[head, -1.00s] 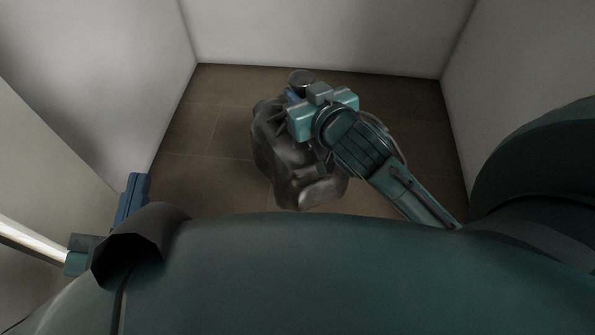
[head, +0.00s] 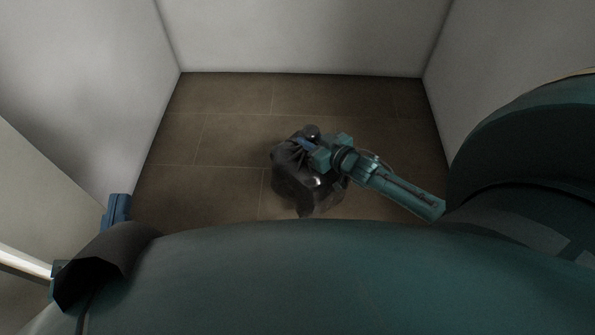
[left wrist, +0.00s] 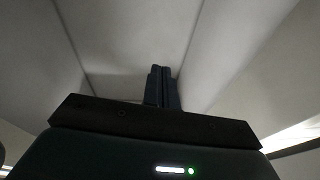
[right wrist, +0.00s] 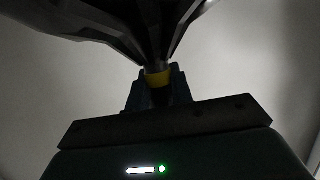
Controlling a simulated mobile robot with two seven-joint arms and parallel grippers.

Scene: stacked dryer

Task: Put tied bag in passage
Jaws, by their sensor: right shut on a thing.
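The tied bag (head: 298,180) is black and shiny, with a gathered neck. In the head view it is at the middle of the brown tiled floor; I cannot tell whether it touches the floor. My right gripper (head: 308,145) is shut on the bag's neck. In the right wrist view the bag's dark folds (right wrist: 150,25) gather to a yellow band (right wrist: 158,79) between the fingers of the right gripper (right wrist: 157,90). My left gripper (head: 118,208) is at the left, away from the bag. In the left wrist view the left gripper's fingers (left wrist: 163,85) are together and empty.
Pale walls close in the floor (head: 230,105) at the back (head: 300,35), left (head: 110,90) and right (head: 510,50). A pale panel (head: 35,195) stands at the left edge. The floor behind and beside the bag is clear.

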